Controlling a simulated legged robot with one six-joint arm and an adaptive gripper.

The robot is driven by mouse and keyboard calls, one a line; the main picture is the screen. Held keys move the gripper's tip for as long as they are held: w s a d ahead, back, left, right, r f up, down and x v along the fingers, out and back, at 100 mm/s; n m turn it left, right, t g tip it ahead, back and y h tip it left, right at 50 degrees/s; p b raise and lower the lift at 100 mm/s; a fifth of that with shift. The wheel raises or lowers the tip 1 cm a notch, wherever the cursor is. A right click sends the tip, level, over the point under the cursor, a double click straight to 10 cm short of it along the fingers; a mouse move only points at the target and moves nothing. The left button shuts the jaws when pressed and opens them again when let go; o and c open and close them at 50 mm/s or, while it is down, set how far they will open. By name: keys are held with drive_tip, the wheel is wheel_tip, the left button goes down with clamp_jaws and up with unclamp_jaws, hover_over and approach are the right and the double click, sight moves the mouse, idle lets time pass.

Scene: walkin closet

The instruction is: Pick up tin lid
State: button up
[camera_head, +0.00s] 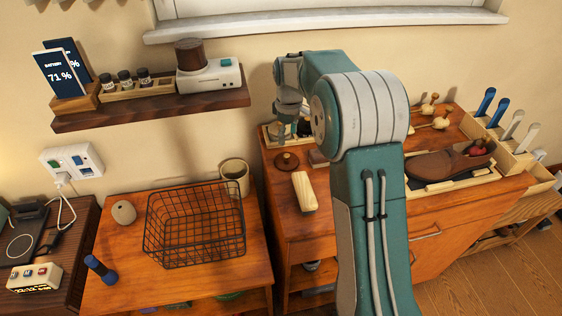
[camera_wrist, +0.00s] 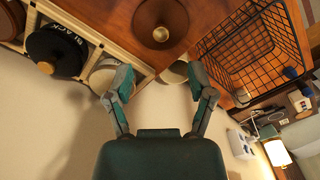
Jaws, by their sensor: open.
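A round brown lid with a small knob, likely the tin lid (camera_head: 286,161), lies on the wooden cabinet top near its back left corner. In the wrist view the lid (camera_wrist: 160,24) is at the top centre, just beyond the fingertips. My gripper (camera_wrist: 161,80) is open and empty, its two fingers apart, and does not touch the lid. In the head view my gripper (camera_head: 288,126) is near the wall, behind the lid; its fingertips are hard to make out there. A tin with a black lid (camera_wrist: 55,50) stands in a divided wooden tray (camera_wrist: 112,45).
A wooden block (camera_head: 305,191) lies in front of the lid. A black wire basket (camera_head: 195,262) and a cup (camera_head: 234,176) stand on the lower table to the left. A shelf (camera_head: 150,108) is on the wall. A shoe (camera_head: 449,166) is on the right.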

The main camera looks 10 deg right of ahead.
sight(286, 155)
drive_tip(key=f, duration=0.1)
drive_tip(key=d+f, duration=0.1)
drive_tip(key=shift+f, duration=0.4)
drive_tip(key=f, duration=0.1)
drive_tip(key=a+f, duration=0.1)
drive_tip(key=f, duration=0.1)
drive_tip(key=a+f, duration=0.1)
drive_tip(key=f, duration=0.1)
drive_tip(key=shift+d+f, duration=0.2)
drive_tip(key=shift+f, duration=0.15)
drive_tip(key=shift+d+f, duration=0.1)
drive_tip(key=shift+d, duration=0.35)
drive_tip(key=shift+a, duration=0.15)
drive_tip(key=c, duration=0.8)
drive_tip(key=shift+a, duration=0.25)
drive_tip(key=shift+c, duration=0.8)
